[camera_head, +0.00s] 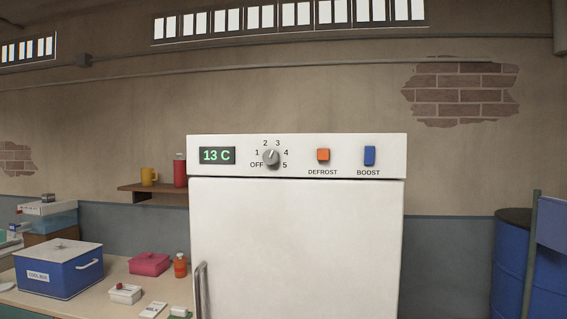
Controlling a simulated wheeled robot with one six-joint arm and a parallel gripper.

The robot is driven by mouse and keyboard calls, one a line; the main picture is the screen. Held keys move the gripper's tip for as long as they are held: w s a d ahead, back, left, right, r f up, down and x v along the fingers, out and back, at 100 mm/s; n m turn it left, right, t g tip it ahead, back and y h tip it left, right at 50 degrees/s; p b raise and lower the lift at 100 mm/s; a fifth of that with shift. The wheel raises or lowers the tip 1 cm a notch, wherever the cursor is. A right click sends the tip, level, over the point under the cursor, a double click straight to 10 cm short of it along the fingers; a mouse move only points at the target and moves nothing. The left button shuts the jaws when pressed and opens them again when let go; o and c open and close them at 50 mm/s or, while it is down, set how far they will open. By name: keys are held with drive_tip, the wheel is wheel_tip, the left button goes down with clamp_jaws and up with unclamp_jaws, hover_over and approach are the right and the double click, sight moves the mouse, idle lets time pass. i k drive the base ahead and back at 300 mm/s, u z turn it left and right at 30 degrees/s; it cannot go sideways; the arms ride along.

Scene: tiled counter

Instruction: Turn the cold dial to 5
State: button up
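The cold dial (271,158) is a small grey round knob on the white front panel of a fridge (295,250). The marks OFF, 1, 2, 3, 4 and 5 run clockwise around it, with OFF at lower left and 5 at lower right. Its pointer seems to lean up and slightly right, towards 3, but it is too small to be sure. A green display (217,155) left of the dial reads 13 C. My gripper is not in view, and nothing touches the dial.
An orange DEFROST button (323,155) and a blue BOOST button (369,156) sit right of the dial. The fridge handle (201,290) is at lower left. A counter (90,301) with a blue cool box (58,270) stands left; blue barrels (512,265) stand right.

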sight(271, 157)
drive_tip(key=u, duration=2.1)
drive_tip(key=i, duration=2.1)
drive_tip(key=z, duration=2.8)
